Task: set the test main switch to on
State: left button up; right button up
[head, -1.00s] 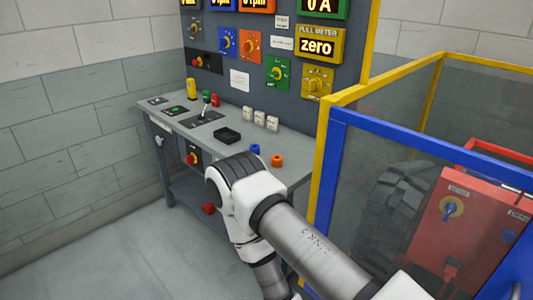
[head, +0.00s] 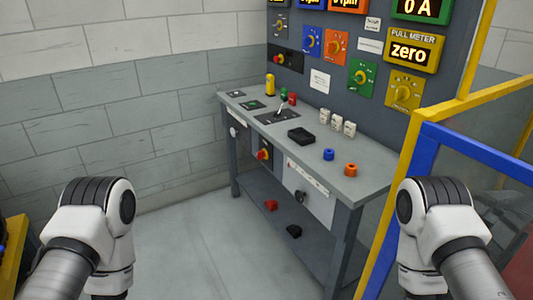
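The test bench (head: 352,187) stands against the back wall right of centre. Under its top, on the front, is a red rotary switch on a yellow plate (head: 264,154). A black plate with a red knob (head: 286,58) sits on the upright panel (head: 340,60). A lever (head: 281,107) stands on a dark plate on the bench top. Labels are too small to read, so I cannot tell which control is the test main switch, nor its setting. Both my arms show at the lower left and lower right, apart from the bench; neither gripper is in view.
A black tray (head: 301,136), white blocks (head: 337,122), a blue ring (head: 328,154) and an orange ring (head: 351,169) are on the bench top. A yellow and blue framed guard (head: 415,150) stands close on the right. The floor (head: 215,235) before the bench is clear.

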aim_at(261, 155)
jog(key=i+j+z, duration=0.15)
jog(key=z, duration=0.2)
jog(key=i+j+z, duration=0.15)
jog(key=z, duration=0.15)
jog(key=i+j+z, duration=0.1)
jog(key=j+z, duration=0.25)
jog(key=i+j, duration=0.15)
jog(key=j, duration=0.3)
jog(key=i+j+z, duration=0.15)
jog(key=j, duration=0.25)
jog(key=i+j, duration=0.15)
jog(key=j, duration=0.3)
jog(key=i+j+z, duration=0.1)
jog(key=j, duration=0.35)
jog(key=i+j+z, duration=0.1)
jog(key=j, duration=0.4)
jog(key=i, duration=0.05)
